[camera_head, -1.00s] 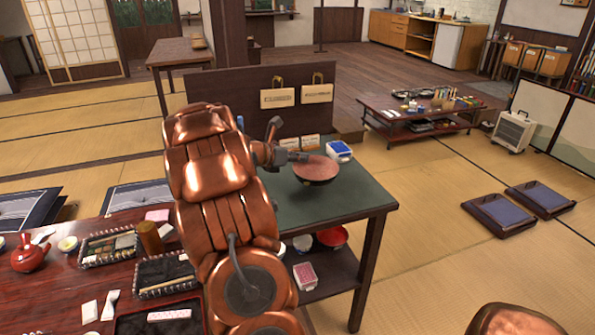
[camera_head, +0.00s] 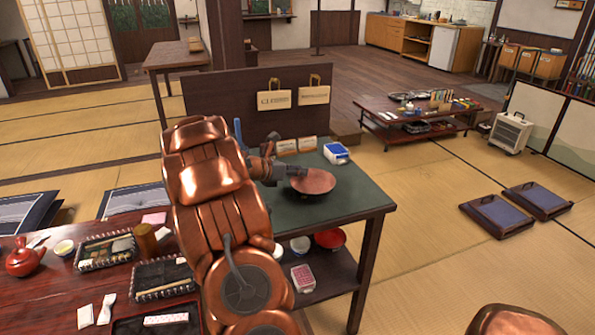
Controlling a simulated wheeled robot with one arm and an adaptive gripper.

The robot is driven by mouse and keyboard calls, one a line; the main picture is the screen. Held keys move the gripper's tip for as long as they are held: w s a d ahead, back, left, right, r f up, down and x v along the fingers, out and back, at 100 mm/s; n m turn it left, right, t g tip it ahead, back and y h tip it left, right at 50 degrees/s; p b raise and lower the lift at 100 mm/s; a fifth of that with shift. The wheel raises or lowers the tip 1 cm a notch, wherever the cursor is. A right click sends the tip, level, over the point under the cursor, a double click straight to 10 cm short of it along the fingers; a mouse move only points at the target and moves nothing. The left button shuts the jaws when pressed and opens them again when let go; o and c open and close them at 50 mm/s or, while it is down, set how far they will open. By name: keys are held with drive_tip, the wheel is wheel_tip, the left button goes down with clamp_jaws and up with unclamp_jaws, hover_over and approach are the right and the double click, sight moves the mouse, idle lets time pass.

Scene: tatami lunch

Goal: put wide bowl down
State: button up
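The wide bowl (camera_head: 315,182) is reddish-brown inside with a dark outer side. It is roughly level over the right half of the green-topped table (camera_head: 350,200). It sits at or very near the tabletop; I cannot tell if its base touches. My gripper (camera_head: 299,171) is at the bowl's left rim and appears shut on it. The fingertips are small here and partly merge with the rim. My copper-coloured arm hides the table's left part.
A blue-and-white box (camera_head: 336,153) stands behind the bowl, near small cards (camera_head: 287,146). A dark panel with two bags (camera_head: 273,100) rises at the table's back. The tabletop in front of and right of the bowl is clear. A red bowl (camera_head: 330,238) sits on the lower shelf.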

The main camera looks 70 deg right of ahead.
drive_tip(key=shift+o, duration=0.3)
drive_tip(key=shift+w+r, duration=0.1)
drive_tip(key=shift+r, duration=0.05)
drive_tip(key=p+v, duration=0.1)
drive_tip(key=v, duration=0.9)
drive_tip(key=shift+w+a+r, duration=0.1)
drive_tip(key=shift+w+a, duration=0.05)
drive_tip(key=shift+a, duration=0.15)
drive_tip(key=shift+w+a+r, duration=0.2)
drive_tip(key=shift+w+a, duration=0.05)
drive_tip(key=shift+a, duration=0.25)
drive_tip(key=shift+a, duration=0.15)
